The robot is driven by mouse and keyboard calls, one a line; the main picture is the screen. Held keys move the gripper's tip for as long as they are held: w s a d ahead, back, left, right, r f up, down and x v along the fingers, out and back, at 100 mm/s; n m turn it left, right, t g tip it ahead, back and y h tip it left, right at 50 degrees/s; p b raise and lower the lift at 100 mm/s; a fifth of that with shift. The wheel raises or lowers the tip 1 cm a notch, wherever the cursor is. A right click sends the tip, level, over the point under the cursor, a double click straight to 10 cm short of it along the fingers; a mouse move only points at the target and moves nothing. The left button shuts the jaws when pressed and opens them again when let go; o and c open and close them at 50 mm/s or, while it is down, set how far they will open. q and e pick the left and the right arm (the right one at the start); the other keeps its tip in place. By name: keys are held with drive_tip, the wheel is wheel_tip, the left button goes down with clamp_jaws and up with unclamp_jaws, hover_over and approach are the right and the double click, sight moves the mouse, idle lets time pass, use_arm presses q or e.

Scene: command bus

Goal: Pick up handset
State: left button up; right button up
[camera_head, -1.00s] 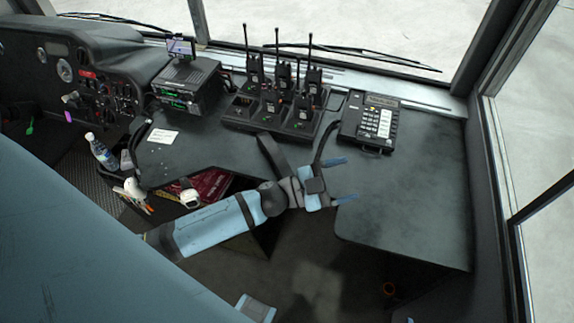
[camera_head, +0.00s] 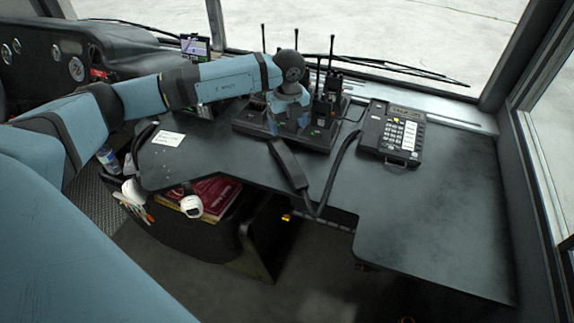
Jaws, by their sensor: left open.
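The black handset (camera_head: 288,164) lies on the dark desk near its front edge, slanting from upper left to lower right. Its cord (camera_head: 335,168) loops from its lower end back toward the phone base (camera_head: 376,137). My left gripper (camera_head: 287,122) is open, with its light blue fingers over the front of the radio charger, just behind the handset's upper end. Nothing shows between the fingers, and I cannot tell whether they touch the charger. My right gripper is not in view.
The radio charger (camera_head: 313,142) with upright radios stands behind the handset, partly hidden by my left arm. A white card (camera_head: 168,138) lies on the desk at left. A bin with a red book (camera_head: 215,195) sits below. The desk's right side is clear.

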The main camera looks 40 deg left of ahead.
sight(287, 156)
use_arm(q)
wheel_tip(287, 156, down, 8)
drive_tip(key=shift+d, duration=0.1)
drive_tip(key=f, duration=0.4)
drive_tip(key=shift+s+f, duration=0.25)
drive_tip(key=shift+s, duration=0.1)
drive_tip(key=shift+f, duration=0.45)
drive_tip(key=c, duration=1.1)
drive_tip(key=shift+r, duration=0.1)
